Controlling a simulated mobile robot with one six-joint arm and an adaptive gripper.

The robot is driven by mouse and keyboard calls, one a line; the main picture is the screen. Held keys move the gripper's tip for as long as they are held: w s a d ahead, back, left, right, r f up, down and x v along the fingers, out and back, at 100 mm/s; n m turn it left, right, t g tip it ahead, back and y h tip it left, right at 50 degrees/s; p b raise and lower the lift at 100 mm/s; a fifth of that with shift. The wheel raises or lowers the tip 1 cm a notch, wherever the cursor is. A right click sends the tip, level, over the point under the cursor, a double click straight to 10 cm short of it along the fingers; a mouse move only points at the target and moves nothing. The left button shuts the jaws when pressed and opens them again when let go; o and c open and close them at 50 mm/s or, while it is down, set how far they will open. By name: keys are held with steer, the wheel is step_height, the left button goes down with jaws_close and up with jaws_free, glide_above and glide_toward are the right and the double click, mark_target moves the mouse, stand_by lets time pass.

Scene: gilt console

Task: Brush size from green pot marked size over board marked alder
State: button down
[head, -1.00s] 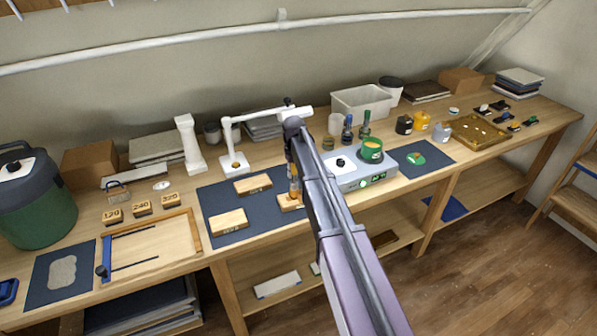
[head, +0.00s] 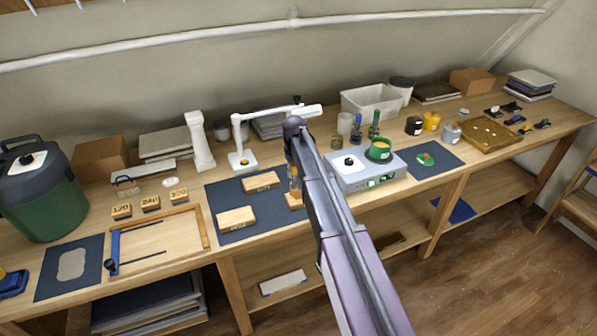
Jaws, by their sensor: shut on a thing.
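My gripper (head: 294,186) is mostly hidden behind my arm. It is shut on what looks like a brush, whose tan lower part shows just above or on the right board (head: 294,202); contact is unclear. That board is partly covered by my arm. Two more pale wooden boards, one at the back (head: 261,181) and one at front left (head: 235,218), lie on the dark blue mat (head: 219,194). Their markings are too small to read. The green pot (head: 380,153), with amber contents, stands on the white-grey warmer (head: 348,178). Its marking is unreadable.
A white jointed stand (head: 240,150) rises behind the mat, its arm reaching behind mine. Bottles (head: 374,128) and jars (head: 413,126) stand behind and right of the warmer. A green lid (head: 425,160) lies on a second blue mat. Sanding blocks (head: 150,203) sit at left.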

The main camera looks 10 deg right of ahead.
steer(key=shift+s+a, duration=0.1)
steer(key=shift+a, duration=0.45)
steer(key=shift+r, duration=0.2)
step_height(320, 180, up, 6)
steer(key=p, duration=0.6)
steer(key=shift+f, duration=0.1)
steer(key=shift+r+p, duration=1.5)
steer(key=shift+p, duration=0.05)
steer(key=shift+d, duration=0.15)
steer(key=s+d+r+p, duration=0.1)
steer(key=d, duration=1.1)
steer(key=shift+s+r+p, duration=0.2)
steer(key=shift+r+p, duration=0.15)
